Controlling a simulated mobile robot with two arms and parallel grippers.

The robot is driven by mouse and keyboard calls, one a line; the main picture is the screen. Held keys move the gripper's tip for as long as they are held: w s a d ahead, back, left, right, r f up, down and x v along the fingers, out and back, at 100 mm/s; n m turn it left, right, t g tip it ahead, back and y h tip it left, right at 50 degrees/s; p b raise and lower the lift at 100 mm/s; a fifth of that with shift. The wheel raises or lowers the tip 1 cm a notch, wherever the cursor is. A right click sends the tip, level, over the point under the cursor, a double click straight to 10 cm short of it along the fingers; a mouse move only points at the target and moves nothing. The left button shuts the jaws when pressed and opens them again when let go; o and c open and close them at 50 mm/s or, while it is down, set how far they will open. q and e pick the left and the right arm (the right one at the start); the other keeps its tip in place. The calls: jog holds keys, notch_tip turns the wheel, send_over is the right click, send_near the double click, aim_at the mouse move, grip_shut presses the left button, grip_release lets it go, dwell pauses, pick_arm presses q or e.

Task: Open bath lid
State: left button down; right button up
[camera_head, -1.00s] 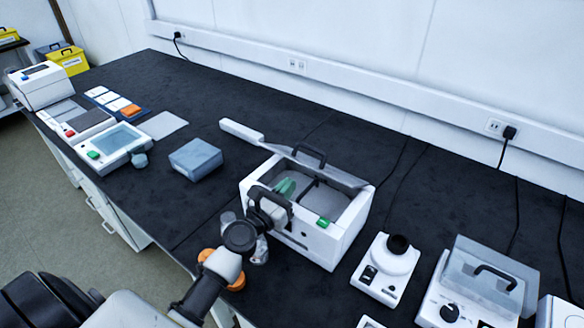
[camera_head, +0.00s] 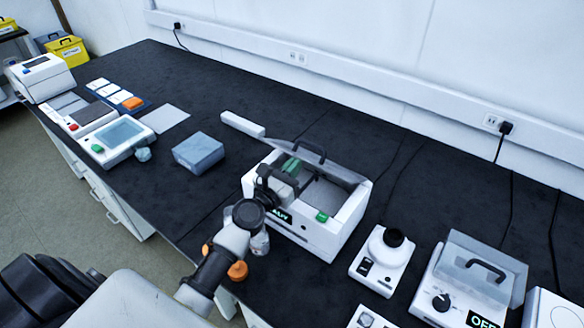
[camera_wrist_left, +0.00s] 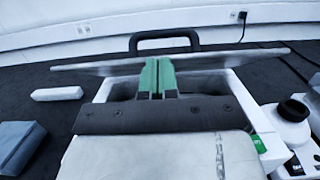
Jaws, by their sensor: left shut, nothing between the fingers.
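The bath (camera_head: 333,236) is a white box with a green button and a small dark display. Its clear grey lid (camera_head: 344,170) is raised along the back side, tilted, with a black handle (camera_head: 309,148) on it, so the inside is exposed from above. In the left wrist view the lid (camera_wrist_left: 225,61) shows nearly edge-on, its handle (camera_wrist_left: 165,37) above it. My left gripper (camera_head: 291,166) has green fingers, shut and empty, over the bath's opening, in front of the lid. In the wrist view the fingertips (camera_wrist_left: 158,65) overlap the lid; contact cannot be told. My right gripper is out of view.
Right of the bath stand a small white device with a black top (camera_head: 388,250) and another box with a clear cover (camera_head: 482,262). A blue-grey block (camera_head: 198,153) and a white bar (camera_head: 242,124) lie to its left. The dark bench behind is mostly clear.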

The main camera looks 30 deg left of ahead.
aim_at(308, 157)
pick_arm(q)
jog(key=w+r+p, duration=0.3)
jog(key=w+r, duration=0.1)
jog(key=w+d+r+p, duration=0.1)
jog(key=w+r+p, duration=0.1)
jog(key=r, duration=0.1)
jog(key=shift+w+p, duration=0.15)
jog(key=shift+p, duration=0.2)
jog(key=x, duration=0.9)
jog(key=shift+r+b, duration=0.25)
jog(key=shift+b, duration=0.1)
jog(key=shift+a, duration=0.15)
